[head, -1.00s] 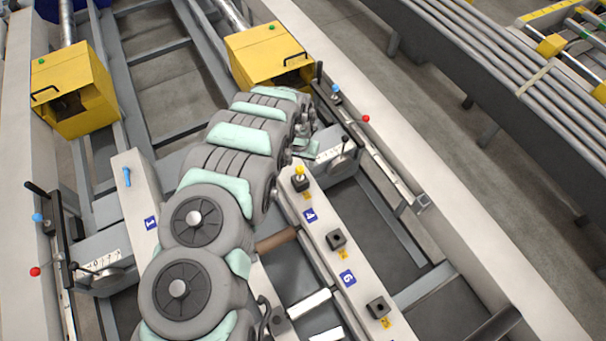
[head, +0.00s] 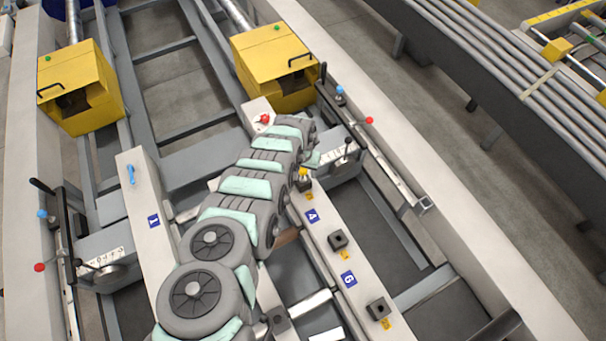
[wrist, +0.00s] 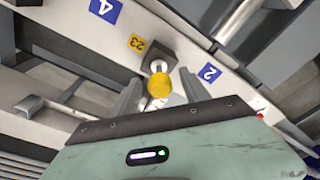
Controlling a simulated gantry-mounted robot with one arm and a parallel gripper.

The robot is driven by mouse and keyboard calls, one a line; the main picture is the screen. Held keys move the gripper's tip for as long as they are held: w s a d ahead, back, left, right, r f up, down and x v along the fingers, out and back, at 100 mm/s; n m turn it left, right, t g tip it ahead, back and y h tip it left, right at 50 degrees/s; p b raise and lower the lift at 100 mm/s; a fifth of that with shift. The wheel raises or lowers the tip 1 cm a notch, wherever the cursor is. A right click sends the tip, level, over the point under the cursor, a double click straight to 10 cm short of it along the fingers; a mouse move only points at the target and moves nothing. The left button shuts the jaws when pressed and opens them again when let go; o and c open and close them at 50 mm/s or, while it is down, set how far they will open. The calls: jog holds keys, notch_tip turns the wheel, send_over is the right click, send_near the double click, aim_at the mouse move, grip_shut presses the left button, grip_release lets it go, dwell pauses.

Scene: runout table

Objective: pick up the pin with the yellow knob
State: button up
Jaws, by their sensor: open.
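The pin's yellow knob (head: 303,172) stands on a black square block (head: 305,184) on the pale beam, close beside the end of my arm in the head view. In the wrist view the yellow knob (wrist: 160,87) shows in front of the black block (wrist: 158,57), beside the orange 23 label. My gripper (wrist: 159,76) is open, with one finger to the left of the knob and one to the right. I see no contact between finger and knob. In the head view the fingers are mostly hidden.
Two empty-looking black blocks (head: 338,239) (head: 377,309) stand further along the same beam. A red knob (head: 264,118) sits beyond my arm. Yellow boxes (head: 275,65) (head: 78,85) stand at the back. A rail with blue and red knobs (head: 369,121) runs at the right.

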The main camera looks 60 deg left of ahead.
aim_at(303, 177)
jog(key=shift+w+f+b, duration=0.1)
jog(key=shift+f+b, duration=0.65)
jog(key=shift+f, duration=0.4)
jog(key=shift+a, duration=0.1)
grip_shut()
